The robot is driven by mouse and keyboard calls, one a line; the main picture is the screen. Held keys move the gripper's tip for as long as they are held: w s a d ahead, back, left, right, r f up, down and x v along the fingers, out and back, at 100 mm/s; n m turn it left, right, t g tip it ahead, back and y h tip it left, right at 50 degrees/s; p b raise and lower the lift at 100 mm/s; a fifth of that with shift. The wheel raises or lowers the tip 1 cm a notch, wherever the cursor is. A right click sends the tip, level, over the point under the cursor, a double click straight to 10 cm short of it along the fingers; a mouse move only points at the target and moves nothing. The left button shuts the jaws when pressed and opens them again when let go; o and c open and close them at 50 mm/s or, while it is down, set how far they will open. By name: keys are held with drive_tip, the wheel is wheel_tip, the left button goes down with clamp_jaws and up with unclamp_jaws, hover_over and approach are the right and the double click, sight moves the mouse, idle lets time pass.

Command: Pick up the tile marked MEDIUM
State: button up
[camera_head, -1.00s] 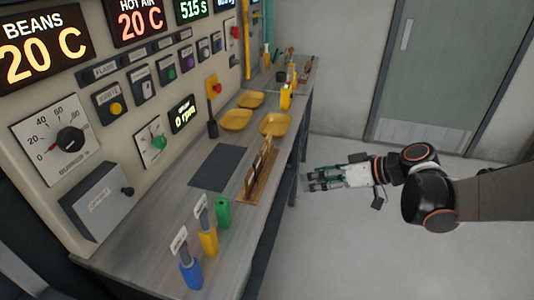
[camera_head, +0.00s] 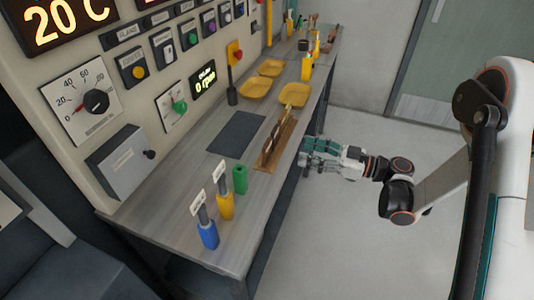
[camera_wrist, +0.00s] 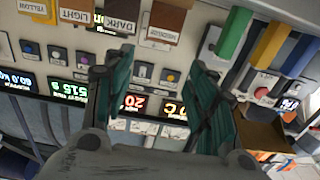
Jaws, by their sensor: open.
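The MEDIUM tile (camera_wrist: 169,20) is a brown tile at the top of the wrist view, its label upside down. The DARK tile (camera_wrist: 123,12) and the LIGHT tile (camera_wrist: 78,10) are left of it there. In the head view, several tiles (camera_head: 275,135) stand in a wooden rack (camera_head: 265,164) on the bench; their labels are too small to read. My gripper (camera_head: 306,156) is beside the bench's front edge, right of the rack and apart from it. In the wrist view its teal fingers (camera_wrist: 160,62) are spread and empty, with the MEDIUM tile beyond the gap.
Blue (camera_head: 208,236), yellow (camera_head: 225,207) and green (camera_head: 240,180) holders stand at the bench's near end. Yellow dishes (camera_head: 260,89) lie behind the rack. A dark mat (camera_head: 236,134) lies left of it. The control panel walls the left side; the floor on the right is clear.

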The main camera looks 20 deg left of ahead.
drive_tip(key=b, duration=0.1)
approach(269, 144)
drive_tip(key=a, duration=0.3)
drive_tip(key=a+b, duration=0.2)
drive_tip(key=a, duration=0.2)
drive_tip(key=shift+w+a, duration=0.1)
drive_tip(key=shift+w, duration=0.05)
drive_tip(key=shift+a+r, duration=0.1)
drive_tip(key=shift+a, duration=0.25)
drive_tip(key=c, duration=0.8)
